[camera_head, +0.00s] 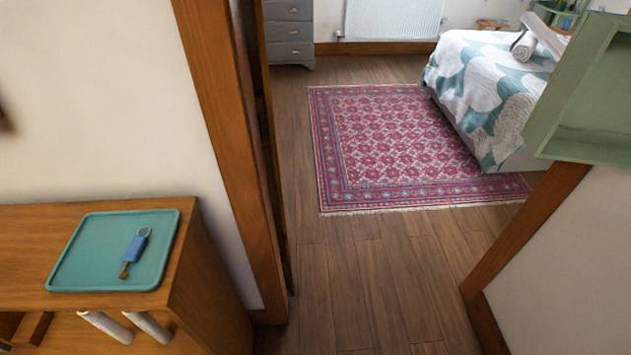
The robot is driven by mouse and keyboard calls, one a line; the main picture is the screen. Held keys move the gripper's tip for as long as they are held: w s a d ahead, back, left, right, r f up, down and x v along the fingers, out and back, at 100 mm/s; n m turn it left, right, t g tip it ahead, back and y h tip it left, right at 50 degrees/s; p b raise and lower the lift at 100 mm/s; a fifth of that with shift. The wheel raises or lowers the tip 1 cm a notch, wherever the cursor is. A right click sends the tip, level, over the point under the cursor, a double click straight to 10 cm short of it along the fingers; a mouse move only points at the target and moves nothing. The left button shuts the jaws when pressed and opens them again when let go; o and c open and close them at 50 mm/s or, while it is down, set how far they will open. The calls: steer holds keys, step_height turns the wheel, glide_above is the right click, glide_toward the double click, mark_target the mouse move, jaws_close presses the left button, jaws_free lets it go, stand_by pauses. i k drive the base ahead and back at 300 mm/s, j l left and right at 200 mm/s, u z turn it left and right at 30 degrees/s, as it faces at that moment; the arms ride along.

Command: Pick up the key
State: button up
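The key (134,248) lies on a teal tray (75,272) in the head view, at the lower left. It has a blue body, a grey ring at its upper end and a brownish tip at its lower end. The tray rests on top of a wooden cabinet (30,222), near its right edge. Nothing covers the key. My gripper is not in view.
A wooden door frame (222,130) stands just right of the cabinet. Beyond the doorway are bare wooden floor (350,285), a red patterned rug (395,145), a bed (480,85) and grey drawers (289,30). A green shelf (575,95) juts in at upper right.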

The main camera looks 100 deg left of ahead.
mark_target(137, 243)
steer(key=k+u, duration=0.1)
steer(key=u, duration=3.85)
steer(key=l+z, duration=0.2)
steer(key=z, duration=0.25)
